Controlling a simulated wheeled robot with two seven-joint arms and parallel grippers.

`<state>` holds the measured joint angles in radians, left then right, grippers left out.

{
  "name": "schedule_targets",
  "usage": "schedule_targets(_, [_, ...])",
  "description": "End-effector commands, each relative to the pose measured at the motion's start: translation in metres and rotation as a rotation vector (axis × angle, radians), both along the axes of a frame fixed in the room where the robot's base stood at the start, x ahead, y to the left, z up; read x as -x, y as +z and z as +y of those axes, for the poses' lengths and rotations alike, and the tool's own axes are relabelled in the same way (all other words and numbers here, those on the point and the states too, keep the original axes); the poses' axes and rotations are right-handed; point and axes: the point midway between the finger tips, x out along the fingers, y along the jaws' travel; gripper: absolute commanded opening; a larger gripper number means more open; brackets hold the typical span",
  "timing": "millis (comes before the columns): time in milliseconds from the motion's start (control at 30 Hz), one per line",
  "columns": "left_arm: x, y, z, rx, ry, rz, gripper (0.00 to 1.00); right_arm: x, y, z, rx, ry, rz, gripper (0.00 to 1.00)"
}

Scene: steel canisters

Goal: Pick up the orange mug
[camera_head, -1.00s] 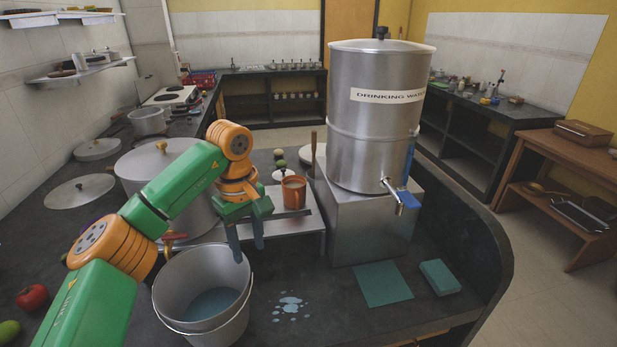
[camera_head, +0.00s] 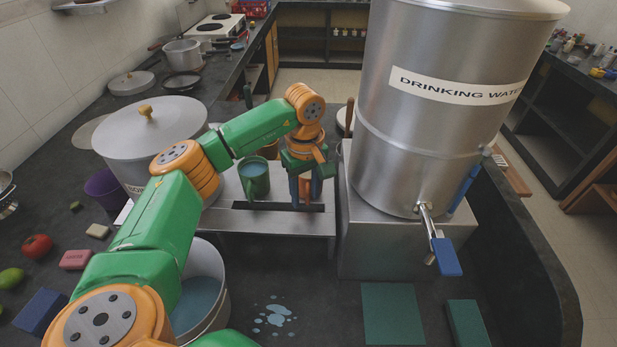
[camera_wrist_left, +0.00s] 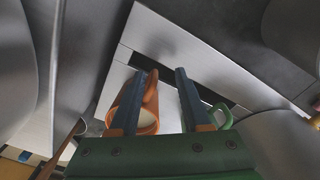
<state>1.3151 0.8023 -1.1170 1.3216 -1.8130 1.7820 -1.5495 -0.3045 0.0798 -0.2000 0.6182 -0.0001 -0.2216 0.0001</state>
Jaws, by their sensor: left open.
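The orange mug (camera_wrist_left: 149,117) has a pale inside and stands on the steel stand (camera_head: 275,222). In the head view the mug (camera_head: 305,186) is mostly hidden behind my left gripper (camera_head: 306,200). The gripper points down at the mug and is open. In the left wrist view, one finger of my left gripper (camera_wrist_left: 167,74) crosses over the mug and the other is to its right. An orange part of the mug shows in the gap between the fingers. I cannot tell whether either finger touches it. My right gripper is in neither view.
A green mug (camera_head: 254,178) stands left of the gripper on the same stand. The large drinking water canister (camera_head: 440,120) rises close on the right, with a blue-handled tap. A lidded pot (camera_head: 150,140) is on the left. A bucket (camera_head: 205,300) stands in front.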

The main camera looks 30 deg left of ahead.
Motion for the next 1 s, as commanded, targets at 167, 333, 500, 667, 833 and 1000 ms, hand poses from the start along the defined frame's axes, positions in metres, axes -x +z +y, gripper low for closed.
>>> schedule_targets(167, [0.0000, -0.0097, 0.0000, 0.000, 0.000, 0.000, 0.47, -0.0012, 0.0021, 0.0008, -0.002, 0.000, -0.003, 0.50])
schedule_targets(333, [-0.0001, -0.0095, 0.0001, 0.000, 0.000, -0.001, 0.31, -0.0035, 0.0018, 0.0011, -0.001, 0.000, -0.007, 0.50])
schedule_targets(500, [-0.0001, -0.0093, 0.0001, 0.000, 0.000, -0.001, 0.00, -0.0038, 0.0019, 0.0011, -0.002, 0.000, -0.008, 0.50])
schedule_targets(667, [-0.0002, -0.0091, 0.0000, 0.000, 0.000, -0.001, 0.00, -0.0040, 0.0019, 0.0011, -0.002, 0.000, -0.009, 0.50])
schedule_targets(833, [-0.0002, -0.0091, 0.0000, 0.000, 0.000, -0.001, 0.00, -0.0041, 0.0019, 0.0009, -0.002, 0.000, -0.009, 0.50])
schedule_targets(1000, [-0.0002, -0.0091, 0.0000, 0.000, 0.000, -0.001, 0.00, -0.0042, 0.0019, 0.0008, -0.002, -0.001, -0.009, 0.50])
